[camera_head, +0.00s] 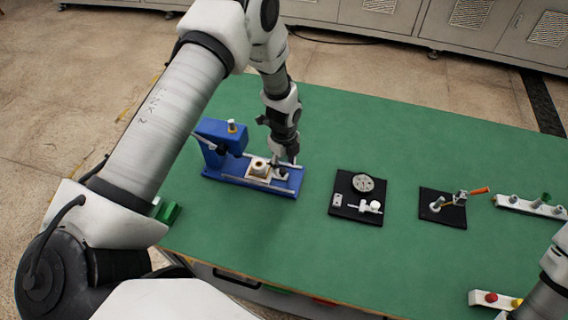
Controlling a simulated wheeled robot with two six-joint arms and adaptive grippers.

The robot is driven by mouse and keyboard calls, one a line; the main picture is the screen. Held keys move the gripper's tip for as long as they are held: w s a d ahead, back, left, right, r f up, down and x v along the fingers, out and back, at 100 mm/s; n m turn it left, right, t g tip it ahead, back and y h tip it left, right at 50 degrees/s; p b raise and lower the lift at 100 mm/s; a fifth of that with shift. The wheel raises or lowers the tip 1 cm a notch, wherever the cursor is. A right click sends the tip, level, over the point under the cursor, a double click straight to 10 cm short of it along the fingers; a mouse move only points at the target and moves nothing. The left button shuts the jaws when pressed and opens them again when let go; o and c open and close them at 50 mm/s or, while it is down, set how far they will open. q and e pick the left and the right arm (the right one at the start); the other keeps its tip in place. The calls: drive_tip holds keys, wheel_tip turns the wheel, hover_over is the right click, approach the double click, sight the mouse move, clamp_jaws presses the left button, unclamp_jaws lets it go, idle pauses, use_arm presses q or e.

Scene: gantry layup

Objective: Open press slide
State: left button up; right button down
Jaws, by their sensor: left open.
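The blue press (219,140) stands at the left of the green table, with its blue base (230,176) running to the right. A light slide plate (258,180) with a pale round fitting (259,167) lies on the base. My left gripper (282,168) points down over the right part of the base, close to the slide, with its fingers open. I cannot tell whether a finger touches the slide. The gripper hides part of the base's back edge. My right arm shows only at the lower right edge, and its gripper is out of the picture.
A black mat (343,208) with a grey disc and small parts lies to the right of the press. Another black mat (430,213) holds an orange-handled tool. A white rack (520,205) and a button box (483,298) are at the right. Bare green table lies between them.

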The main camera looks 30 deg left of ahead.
use_arm(q)
drive_tip(key=shift+a+f, duration=0.15)
drive_tip(key=shift+f, duration=0.5)
drive_tip(key=shift+a+f, duration=0.15)
drive_tip(key=shift+f, duration=0.45)
drive_tip(key=shift+d+r, duration=0.1)
drive_tip(key=shift+c, duration=0.4)
clamp_jaws()
drive_tip(key=shift+d+f+b, duration=0.2)
drive_tip(key=shift+f+b, duration=0.05)
drive_tip(key=shift+b, duration=0.25)
drive_tip(key=shift+w+d+b, duration=0.1)
drive_tip(key=shift+d+b, duration=0.1)
drive_tip(key=shift+b, duration=0.15)
drive_tip(key=shift+d+r, duration=0.1)
drive_tip(key=shift+r, duration=0.2)
drive_tip(key=shift+o, duration=0.4)
unclamp_jaws()
drive_tip(key=shift+f, duration=0.1)
